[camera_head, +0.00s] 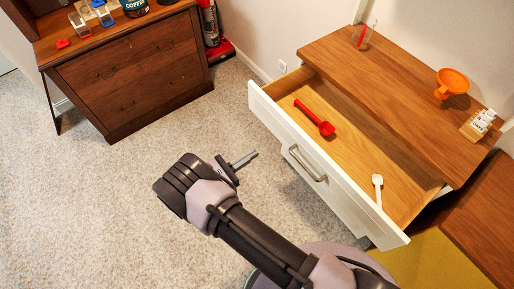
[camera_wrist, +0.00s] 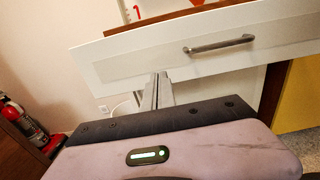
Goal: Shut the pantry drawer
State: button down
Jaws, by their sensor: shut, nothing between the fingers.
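The pantry drawer (camera_head: 335,175) is pulled out from a wooden-topped cabinet (camera_head: 395,85) at the right of the head view. Its white front with a metal handle (camera_head: 307,163) faces my arm. A red scoop (camera_head: 322,127) and a white scoop (camera_head: 378,188) lie inside it. In the wrist view the white drawer front (camera_wrist: 150,58) and its handle (camera_wrist: 220,44) are ahead of the fingers. My gripper (camera_head: 250,157) is shut and empty, left of the drawer front. The fingers (camera_wrist: 156,84) also show in the wrist view; whether they touch the front cannot be told.
An orange funnel (camera_head: 451,82), a clear cup (camera_head: 362,36) and a small rack (camera_head: 479,124) stand on the cabinet top. Carpet (camera_head: 70,200) between is clear.

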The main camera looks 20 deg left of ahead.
aim_at(284, 134)
jog(key=b+x, duration=0.1)
jog(key=x, duration=1)
jog(key=shift+w+d+b, duration=0.2)
jog(key=shift+w+b, duration=0.05)
jog(key=shift+b, duration=0.15)
